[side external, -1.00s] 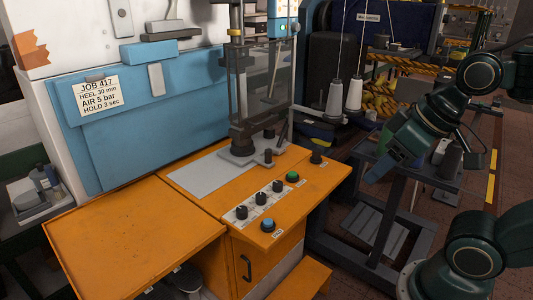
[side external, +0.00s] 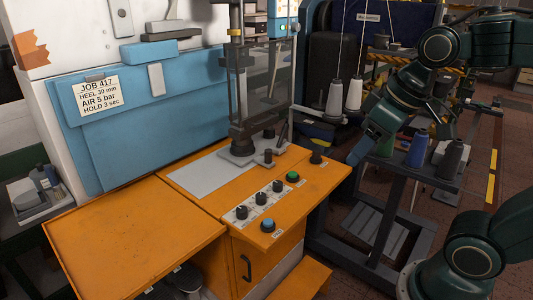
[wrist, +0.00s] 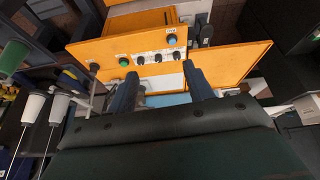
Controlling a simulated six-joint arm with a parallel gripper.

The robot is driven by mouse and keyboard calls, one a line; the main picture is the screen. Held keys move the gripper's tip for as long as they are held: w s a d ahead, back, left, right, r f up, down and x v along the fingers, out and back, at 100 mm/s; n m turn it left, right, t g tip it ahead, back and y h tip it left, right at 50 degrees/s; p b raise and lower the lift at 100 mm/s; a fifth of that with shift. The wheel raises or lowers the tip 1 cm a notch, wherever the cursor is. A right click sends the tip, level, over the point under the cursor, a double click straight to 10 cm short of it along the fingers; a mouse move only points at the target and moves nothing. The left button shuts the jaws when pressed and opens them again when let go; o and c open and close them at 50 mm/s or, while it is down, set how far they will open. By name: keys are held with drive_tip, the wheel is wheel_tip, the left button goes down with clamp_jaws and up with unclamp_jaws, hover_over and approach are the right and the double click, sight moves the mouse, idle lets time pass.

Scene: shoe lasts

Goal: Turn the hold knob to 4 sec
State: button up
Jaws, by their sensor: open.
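Three black knobs stand in a row on a white label strip on the orange machine table: a front one (side external: 241,212), a middle one (side external: 261,199) and a back one (side external: 277,186). Their lettering is too small to read, so I cannot tell which is the hold knob or where the pointers stand. In the wrist view the row (wrist: 157,58) lies beyond my fingertips. My gripper (wrist: 160,82) is open and empty, its two fingers apart. In the side view my gripper (side external: 361,150) is in the air right of the table, apart from the knobs.
A green button (side external: 292,176), a blue button (side external: 268,224) and a black knob (side external: 316,157) are near the strip. A job card (side external: 98,96) reads HEEL 30 mm, AIR 5 bar, HOLD 3 sec. A press column stands behind. Thread cones (side external: 416,150) stand on a dark cart at right.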

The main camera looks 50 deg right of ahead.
drive_tip(key=w+d+n+g, duration=0.1)
drive_tip(key=w+d, duration=0.1)
drive_tip(key=w, duration=0.7)
drive_tip(key=n+g, duration=0.4)
hover_over(278, 183)
wheel_tip(278, 183, down, 14)
drive_tip(key=shift+w+r, duration=0.1)
drive_tip(key=shift+f, duration=6.85)
drive_tip(key=c, duration=1)
